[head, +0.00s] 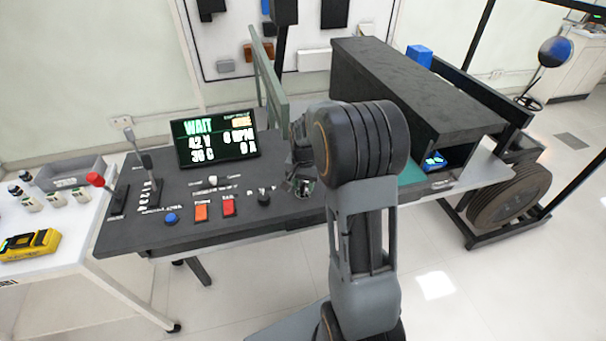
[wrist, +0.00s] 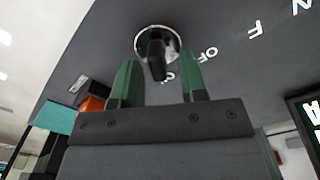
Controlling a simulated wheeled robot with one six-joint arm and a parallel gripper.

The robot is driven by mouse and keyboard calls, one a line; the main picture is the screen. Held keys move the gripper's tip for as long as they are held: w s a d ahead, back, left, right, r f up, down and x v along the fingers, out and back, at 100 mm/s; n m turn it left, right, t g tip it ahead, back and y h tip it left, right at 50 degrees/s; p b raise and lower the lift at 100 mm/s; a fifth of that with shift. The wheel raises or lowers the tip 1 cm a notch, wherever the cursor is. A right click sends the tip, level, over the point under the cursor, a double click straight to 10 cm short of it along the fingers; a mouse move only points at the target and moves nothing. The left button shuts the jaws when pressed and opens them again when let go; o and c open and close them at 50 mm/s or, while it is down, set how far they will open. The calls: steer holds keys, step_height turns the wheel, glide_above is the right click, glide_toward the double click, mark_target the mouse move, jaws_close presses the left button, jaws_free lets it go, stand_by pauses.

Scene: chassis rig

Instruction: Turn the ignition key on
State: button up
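The ignition key (wrist: 156,55) shows in the wrist view as a black grip in a round silver collar on a dark panel. White letters, partly readable as OFF, lie beside it. My gripper (wrist: 161,78) has two green fingers standing apart, with the key's grip just beyond and between their tips. No contact is visible, and the gap between the fingers is empty. In the head view my gripper (head: 302,184) is low over the right part of the dark console (head: 150,236), largely hidden by my arm. I cannot make out the key there for certain.
A display (head: 216,138) reading WAIT stands behind the console. A red-knobbed lever (head: 96,180), a blue button (head: 171,218), an orange switch (head: 201,213) and a red switch (head: 228,208) are left of my gripper. A dark housing (head: 410,85) rises on the right.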

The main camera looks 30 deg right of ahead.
mark_target(304, 183)
step_height(304, 183, up, 14)
steer(key=shift+f+p, duration=0.2)
steer(key=shift+p, duration=0.25)
stand_by(0.4)
steer(key=s+a+r+n+t+p, duration=0.1)
steer(key=s+a+n, duration=0.3)
steer(key=s, duration=0.4)
steer(key=s+a+r+n+t+p, duration=0.2)
steer(key=s+a, duration=0.4)
steer(key=s, duration=0.3)
steer(key=shift+a+n+t+p, duration=0.3)
steer(key=shift+n+p, duration=0.35)
steer(key=shift+n, duration=0.65)
